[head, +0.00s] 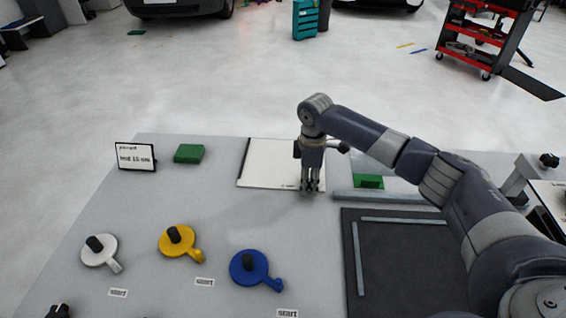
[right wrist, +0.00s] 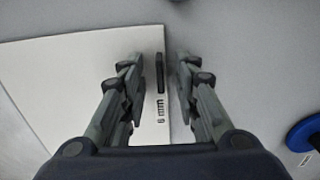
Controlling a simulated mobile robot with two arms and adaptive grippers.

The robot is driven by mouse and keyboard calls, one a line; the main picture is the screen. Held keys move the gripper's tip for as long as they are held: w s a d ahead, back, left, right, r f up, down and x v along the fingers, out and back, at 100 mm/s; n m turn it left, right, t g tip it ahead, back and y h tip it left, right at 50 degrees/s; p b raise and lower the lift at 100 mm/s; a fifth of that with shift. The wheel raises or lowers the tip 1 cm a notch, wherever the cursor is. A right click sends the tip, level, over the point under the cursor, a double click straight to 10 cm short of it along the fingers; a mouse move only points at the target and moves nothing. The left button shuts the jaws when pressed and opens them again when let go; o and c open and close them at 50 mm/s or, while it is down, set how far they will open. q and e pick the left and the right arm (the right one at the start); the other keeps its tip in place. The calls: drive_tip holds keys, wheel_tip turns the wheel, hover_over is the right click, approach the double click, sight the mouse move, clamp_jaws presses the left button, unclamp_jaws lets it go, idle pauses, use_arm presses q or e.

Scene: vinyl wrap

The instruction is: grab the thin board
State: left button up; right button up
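A thin white board (head: 268,162) lies flat on the grey table, with a dark strip along its left edge in the head view. In the right wrist view, the board (right wrist: 75,85) has a "6 mm" mark and a small dark tab near its edge. My right gripper (head: 311,188) points down at the board's right edge. In the wrist view my right gripper (right wrist: 158,78) is open, with one finger over the board and the other beyond its edge. The tab shows between the fingers. I cannot tell whether they touch the board. My left gripper is not clearly in view.
A sign (head: 136,157) and a green block (head: 189,153) stand left of the board. White (head: 99,251), yellow (head: 180,243) and blue (head: 255,271) handled discs lie in front. A dark mat (head: 420,265) with metal strips is at the right. The table's middle is clear.

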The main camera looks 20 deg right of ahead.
clamp_jaws()
drive_tip(key=shift+r, duration=0.2)
